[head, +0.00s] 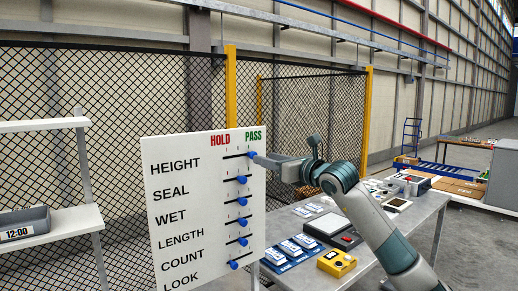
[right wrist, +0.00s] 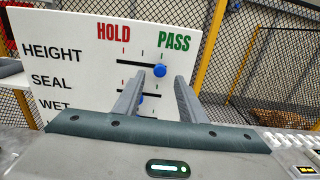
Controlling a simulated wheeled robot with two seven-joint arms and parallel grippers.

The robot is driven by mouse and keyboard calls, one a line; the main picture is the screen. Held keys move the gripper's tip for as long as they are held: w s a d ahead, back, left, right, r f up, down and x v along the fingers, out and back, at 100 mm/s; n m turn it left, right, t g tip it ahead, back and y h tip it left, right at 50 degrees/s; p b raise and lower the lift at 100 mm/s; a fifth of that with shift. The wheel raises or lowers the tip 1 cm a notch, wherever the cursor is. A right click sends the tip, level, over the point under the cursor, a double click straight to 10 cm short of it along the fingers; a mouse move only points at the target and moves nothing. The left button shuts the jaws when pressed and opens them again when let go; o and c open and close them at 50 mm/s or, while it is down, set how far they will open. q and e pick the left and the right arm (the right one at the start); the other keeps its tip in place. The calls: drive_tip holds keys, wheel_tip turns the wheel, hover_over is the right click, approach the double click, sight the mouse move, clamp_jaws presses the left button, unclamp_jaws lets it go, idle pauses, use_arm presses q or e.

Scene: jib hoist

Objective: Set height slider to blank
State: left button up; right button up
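A white board (head: 190,225) carries labelled rows under a red HOLD and a green PASS heading. The HEIGHT row's blue knob (head: 252,155) is at the right end of its slot, on the PASS side; the knob also shows in the right wrist view (right wrist: 160,71). My right gripper (head: 261,158) is at the HEIGHT knob, coming from the right. In the right wrist view its two fingers (right wrist: 158,80) are apart, with the knob in line with the gap near the tips. I cannot tell whether they touch it. My left gripper is out of view.
Blue knobs of the lower rows, such as SEAL (head: 241,180) and WET (head: 242,202), sit close below. A table (head: 357,257) with blue devices and a yellow box (head: 336,263) stands right of the board. A shelf (head: 70,219) with a grey bin is at left.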

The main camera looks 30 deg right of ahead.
sight(252, 155)
drive_tip(key=shift+w+a+p, duration=0.2)
drive_tip(key=shift+w+p, duration=0.85)
drive_tip(key=shift+w, duration=1.45)
clamp_jaws()
